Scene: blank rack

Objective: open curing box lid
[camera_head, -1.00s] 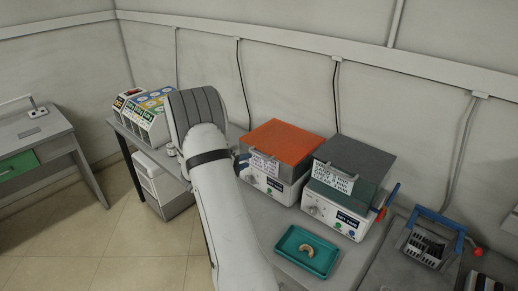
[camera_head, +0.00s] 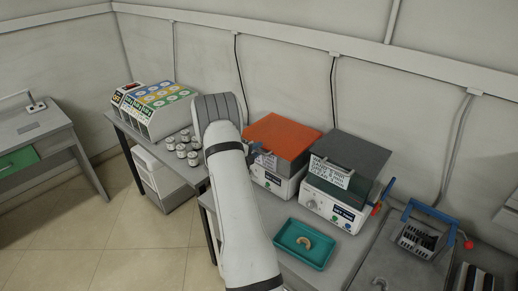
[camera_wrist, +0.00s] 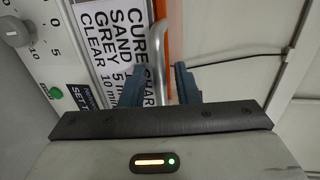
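A curing box with an orange lid (camera_head: 284,134) and a white front with a knob stands on the bench, its lid down. Its printed label (camera_wrist: 114,42) and metal lid handle (camera_wrist: 159,65) show in the wrist view. My gripper (camera_wrist: 163,82) is open, with the handle between its two blue-grey fingers; I cannot tell whether they touch it. In the head view my gripper (camera_head: 256,153) is at the box's front left, partly hidden by my arm. A second box with a dark grey lid (camera_head: 352,152) stands to the right, also closed.
A teal tray (camera_head: 291,254) with a curved tan piece (camera_head: 304,242) lies in front of the boxes. Several small jars (camera_head: 181,148) and a colourful bottle rack (camera_head: 160,107) are at the left. A blue-handled basket (camera_head: 420,240) is at the right.

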